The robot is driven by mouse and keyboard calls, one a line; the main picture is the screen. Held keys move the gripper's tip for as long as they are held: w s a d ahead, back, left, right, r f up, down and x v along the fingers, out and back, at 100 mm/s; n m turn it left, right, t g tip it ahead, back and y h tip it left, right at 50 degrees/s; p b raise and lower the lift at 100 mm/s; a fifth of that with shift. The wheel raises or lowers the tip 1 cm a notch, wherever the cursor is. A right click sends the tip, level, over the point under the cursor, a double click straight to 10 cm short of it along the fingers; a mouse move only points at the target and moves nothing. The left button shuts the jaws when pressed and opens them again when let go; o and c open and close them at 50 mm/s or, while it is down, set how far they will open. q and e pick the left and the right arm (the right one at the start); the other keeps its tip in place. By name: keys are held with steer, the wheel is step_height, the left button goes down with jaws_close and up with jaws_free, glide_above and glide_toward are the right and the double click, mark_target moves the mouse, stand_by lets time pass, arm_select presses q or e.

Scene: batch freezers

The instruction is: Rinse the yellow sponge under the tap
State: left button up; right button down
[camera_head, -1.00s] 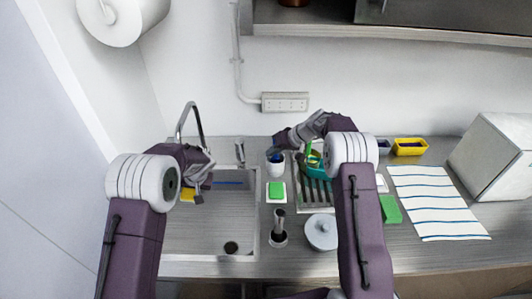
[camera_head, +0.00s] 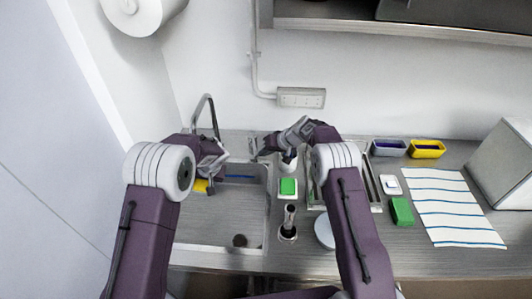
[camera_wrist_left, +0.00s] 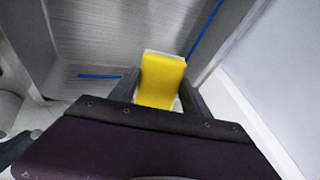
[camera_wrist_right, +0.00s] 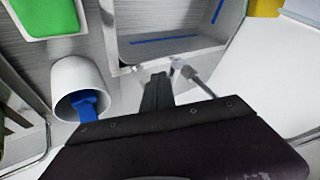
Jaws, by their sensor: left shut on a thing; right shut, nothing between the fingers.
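The yellow sponge (camera_head: 200,186) is between the fingers of my left gripper (camera_head: 208,181), above the left part of the sink (camera_head: 220,222). It shows upright between the fingers in the left wrist view (camera_wrist_left: 162,78). The curved tap (camera_head: 206,105) stands behind the sink, close to my left gripper. I cannot make out any water at its spout. My right gripper (camera_head: 267,150) is shut and empty near the small metal tap handle (camera_head: 253,146). In the right wrist view its closed fingers (camera_wrist_right: 157,88) are just beside a metal stem (camera_wrist_right: 190,75); I cannot tell whether they touch.
A white cup (camera_wrist_right: 62,78) with a blue-handled thing stands near the right gripper. A green-topped sponge (camera_head: 288,187) and a dark-necked pump (camera_head: 288,225) are right of the sink. Further right are a green block (camera_head: 401,211), grey and yellow tubs (camera_head: 426,148) and a striped cloth (camera_head: 455,208).

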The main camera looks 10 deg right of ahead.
steer(key=a, duration=0.3)
steer(key=shift+s+a, duration=0.25)
steer(key=shift+s, duration=0.05)
arm_select(q)
steer(key=shift+d, duration=0.1)
arm_select(e)
steer(key=shift+d, duration=0.1)
steer(key=shift+d, duration=0.1)
arm_select(q)
steer(key=shift+a, duration=0.25)
arm_select(e)
steer(key=s+d, duration=0.1)
steer(key=d, duration=0.3)
arm_select(q)
steer(key=shift+s+d, duration=0.15)
arm_select(e)
glide_toward(256, 155)
steer(key=s+d, duration=0.2)
steer(key=d, duration=0.1)
steer(key=shift+w+f, duration=0.1)
steer(key=shift+f, duration=0.05)
steer(key=shift+d, duration=0.1)
